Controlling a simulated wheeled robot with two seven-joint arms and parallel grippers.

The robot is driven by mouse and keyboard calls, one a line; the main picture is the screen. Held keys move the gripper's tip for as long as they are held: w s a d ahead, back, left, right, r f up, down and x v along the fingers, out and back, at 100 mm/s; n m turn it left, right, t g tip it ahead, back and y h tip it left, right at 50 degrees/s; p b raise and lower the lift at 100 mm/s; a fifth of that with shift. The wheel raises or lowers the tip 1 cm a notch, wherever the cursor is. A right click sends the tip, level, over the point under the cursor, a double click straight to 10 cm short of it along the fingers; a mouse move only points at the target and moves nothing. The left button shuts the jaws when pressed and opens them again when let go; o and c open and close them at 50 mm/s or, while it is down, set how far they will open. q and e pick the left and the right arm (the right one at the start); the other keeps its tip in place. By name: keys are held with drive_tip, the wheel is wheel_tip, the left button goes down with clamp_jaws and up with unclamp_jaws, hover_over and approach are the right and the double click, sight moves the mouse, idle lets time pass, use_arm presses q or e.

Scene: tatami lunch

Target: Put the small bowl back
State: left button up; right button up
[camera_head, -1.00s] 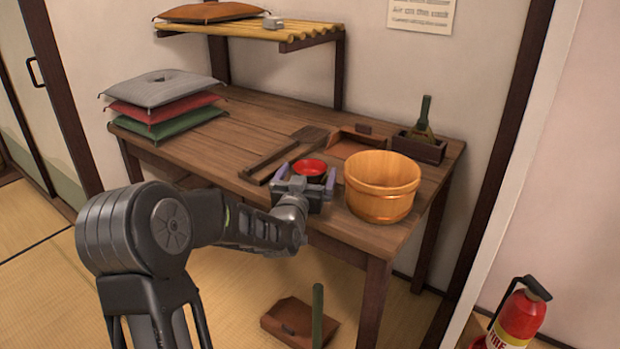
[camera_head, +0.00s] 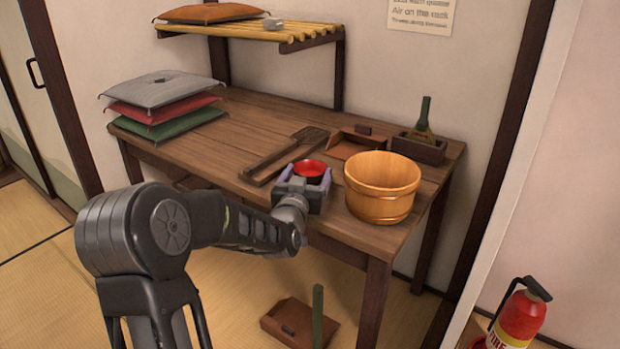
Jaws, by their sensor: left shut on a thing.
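The small bowl (camera_head: 310,168) is red inside and sits at the front part of the wooden table (camera_head: 240,150), left of the wooden tub. My left gripper (camera_head: 307,180) reaches in from the front, with its purple-grey fingers on either side of the bowl. It is shut on the bowl. The gripper hides the bowl's lower part, so I cannot tell whether the bowl touches the table. My right gripper does not show.
A wooden tub (camera_head: 382,187) stands close right of the gripper. A long-handled wooden tool (camera_head: 285,155) lies behind-left. A dustpan (camera_head: 347,143) and a brush box (camera_head: 419,148) are farther back. Stacked cushions (camera_head: 165,95) fill the back left. A slatted shelf (camera_head: 250,31) hangs above.

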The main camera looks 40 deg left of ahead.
use_arm(q)
drive_tip(key=c, duration=0.6)
wheel_tip(320, 180, up, 10)
drive_tip(key=p, duration=0.2)
drive_tip(key=shift+p, duration=0.3)
